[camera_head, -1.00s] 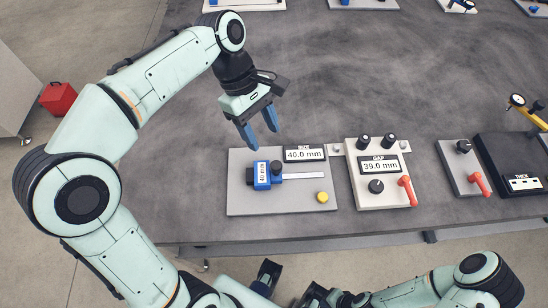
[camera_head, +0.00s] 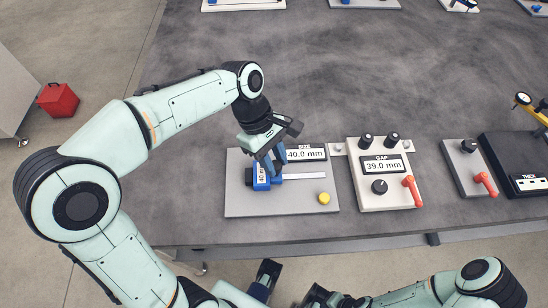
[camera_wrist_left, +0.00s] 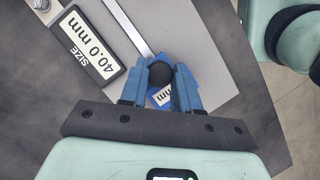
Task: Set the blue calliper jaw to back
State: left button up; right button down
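The blue calliper jaw (camera_head: 261,177) sits at the left of the grey plate (camera_head: 300,206), on the pale horizontal bar (camera_head: 304,176). Its label reads 40 mm and is partly covered. My left gripper (camera_head: 274,161) is down over the jaw. In the left wrist view, its two blue fingers (camera_wrist_left: 163,82) stand close on both sides of the jaw's round black knob (camera_wrist_left: 160,73) and appear shut on it. The blue jaw (camera_wrist_left: 163,96) shows a little between the fingers. The SIZE display (camera_head: 306,153) reads 40.0 mm.
A yellow button (camera_head: 324,198) is on the plate's front right. Right of it stands the GAP panel (camera_head: 350,200), reading 39.0 mm, with black knobs and a red lever (camera_head: 412,190). Further right is a THICK unit (camera_head: 500,150).

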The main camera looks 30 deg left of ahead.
pick_arm(q)
grip_shut()
jog(key=w+d+p, duration=0.2)
jog(key=d, duration=0.1)
jog(key=w+d+p, duration=0.1)
jog(key=d+p, duration=0.1)
jog(key=shift+w+d+r, duration=0.15)
jog(key=shift+w+d, duration=0.05)
jog(key=shift+o, duration=1.9)
grip_release()
jog(key=shift+o, duration=1.2)
jog(key=shift+d, duration=0.1)
